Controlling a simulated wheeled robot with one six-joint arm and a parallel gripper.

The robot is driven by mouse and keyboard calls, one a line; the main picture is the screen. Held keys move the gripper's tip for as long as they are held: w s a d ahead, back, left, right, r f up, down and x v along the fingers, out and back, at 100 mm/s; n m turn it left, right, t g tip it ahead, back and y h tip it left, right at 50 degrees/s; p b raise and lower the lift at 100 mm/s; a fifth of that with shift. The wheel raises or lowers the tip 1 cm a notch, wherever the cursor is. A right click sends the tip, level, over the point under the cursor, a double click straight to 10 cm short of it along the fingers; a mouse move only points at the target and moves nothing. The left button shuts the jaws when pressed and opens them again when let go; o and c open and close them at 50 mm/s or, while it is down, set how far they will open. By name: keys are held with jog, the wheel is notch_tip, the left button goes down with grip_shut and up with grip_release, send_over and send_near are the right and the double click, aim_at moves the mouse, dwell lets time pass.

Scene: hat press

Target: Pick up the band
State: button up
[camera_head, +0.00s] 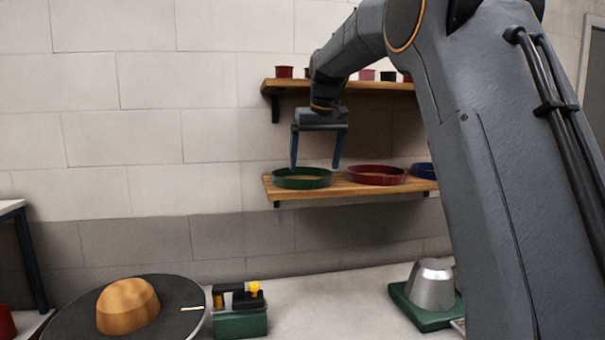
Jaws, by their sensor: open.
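Three round bands stand in a row on the lower wooden shelf (345,188): a green band (302,183) at the left end, a dark red band (376,180) in the middle and a blue band (424,170) at the right, partly hidden by my arm. My gripper (315,167) points down just above the shelf, over the right part of the green band and left of the red band. Its two fingers are apart with nothing held between them. Whether a fingertip touches the green band's rim is hard to tell.
An upper shelf (270,86) with small red and dark cups (284,72) is behind my arm. Below are a wooden hat block (127,306) on a dark round plate (180,318), a green box (240,322) and a metal cone (431,285) on a green base. The counter between is clear.

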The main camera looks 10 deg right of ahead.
aim_at(312, 184)
jog(key=shift+p+x, duration=1.9)
jog(key=shift+x, duration=1.45)
jog(key=shift+d, duration=0.15)
jog(key=c, duration=1.8)
